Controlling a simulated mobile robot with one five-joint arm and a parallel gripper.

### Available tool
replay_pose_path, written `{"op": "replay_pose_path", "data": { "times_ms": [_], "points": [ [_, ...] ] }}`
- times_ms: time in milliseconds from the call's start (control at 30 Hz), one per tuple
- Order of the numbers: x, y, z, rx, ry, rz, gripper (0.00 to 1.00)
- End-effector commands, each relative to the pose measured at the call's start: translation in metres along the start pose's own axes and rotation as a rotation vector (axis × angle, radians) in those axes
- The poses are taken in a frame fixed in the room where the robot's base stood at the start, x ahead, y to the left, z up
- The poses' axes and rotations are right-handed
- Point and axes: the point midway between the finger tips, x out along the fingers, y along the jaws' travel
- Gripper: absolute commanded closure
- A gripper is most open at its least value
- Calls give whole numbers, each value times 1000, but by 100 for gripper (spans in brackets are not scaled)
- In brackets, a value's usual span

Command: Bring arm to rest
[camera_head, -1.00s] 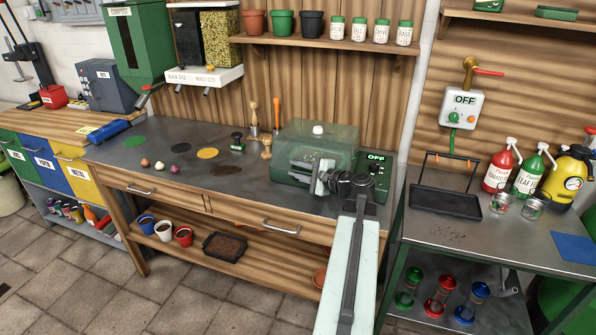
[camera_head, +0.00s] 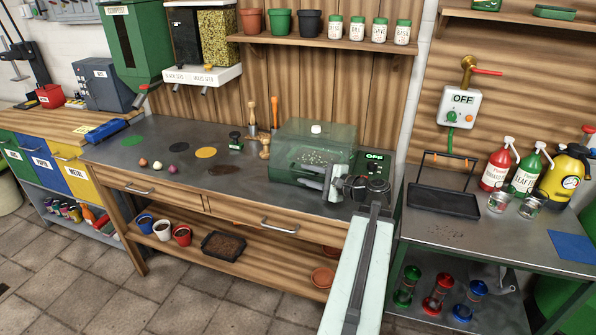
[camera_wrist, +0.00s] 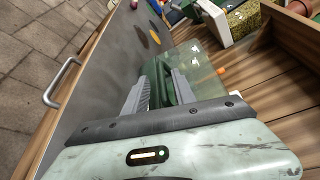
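My arm (camera_head: 362,265) reaches up from the bottom of the head view over the front of the workbench. My gripper (camera_head: 322,176) is in front of the right part of a green box with a clear cover (camera_head: 316,150). In the wrist view the two grey fingers of my gripper (camera_wrist: 160,82) are apart with nothing held between them. The green box (camera_wrist: 203,68) shows beyond the fingertips. I cannot tell whether the fingers touch the box.
The steel workbench top (camera_head: 195,185) is open to the left of the box, with small bulbs (camera_head: 157,165) and coloured discs on it. A drawer handle (camera_head: 279,227) sticks out in front. A side table (camera_head: 440,232) with a black tray (camera_head: 444,200) and spray bottles stands right.

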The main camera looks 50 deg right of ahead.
Motion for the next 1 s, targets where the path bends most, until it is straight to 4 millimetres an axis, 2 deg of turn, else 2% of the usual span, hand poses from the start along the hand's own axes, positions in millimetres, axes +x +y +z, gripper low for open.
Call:
{"op": "replay_pose_path", "data": {
  "times_ms": [100,200,667,767,867,967,1000],
  "points": [
    [-18,-1,1,0,0,-1,68],
    [-24,0,2,-1,-2,-1,68],
    [-25,0,1,-1,-2,-2,68],
    [-16,-2,10,-4,-19,6,68],
    [15,-3,42,-16,-82,33,68],
    [68,0,104,-37,-196,84,68],
    [89,3,134,-47,-247,108,68]
  ]
}}
